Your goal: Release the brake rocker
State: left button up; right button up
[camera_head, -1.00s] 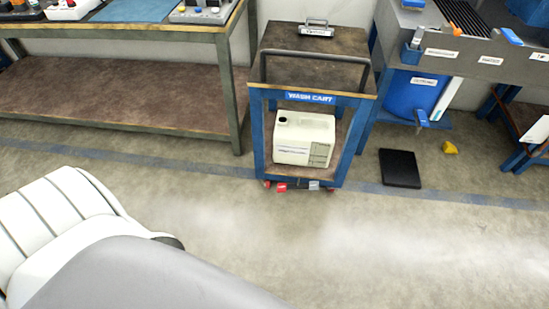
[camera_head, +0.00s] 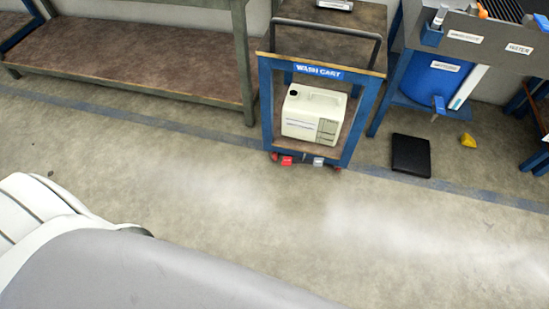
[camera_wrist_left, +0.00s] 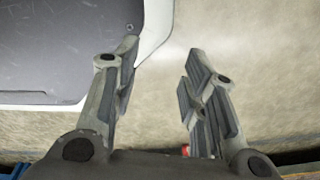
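The brake rocker shows at the foot of the blue wash cart (camera_head: 326,72) in the head view, with a red end (camera_head: 286,161) on the left and a grey end (camera_head: 318,161) on the right. Which end is pressed down is too small to tell. My left gripper (camera_wrist_left: 163,53) is open and empty in the left wrist view, with bare floor between its fingertips. A small red patch (camera_wrist_left: 185,149) shows low between its fingers; I cannot tell for sure that it is the rocker. Neither gripper shows in the head view.
A cream canister (camera_head: 312,114) stands on the cart's lower shelf. A workbench (camera_head: 140,62) is to the left. A blue drum (camera_head: 430,80), a black mat (camera_head: 410,155) and a yellow piece (camera_head: 467,140) are to the right. The floor in front of the cart is clear.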

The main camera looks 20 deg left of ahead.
aim_at(317, 162)
jog(key=u, duration=0.45)
jog(key=i+l, duration=0.15)
jog(key=j+z, duration=0.1)
jog(key=j, duration=0.6)
jog(key=k+j, duration=0.15)
jog(key=j, duration=0.55)
jog(key=j+z, duration=0.15)
jog(key=j, duration=0.5)
jog(key=k, duration=0.05)
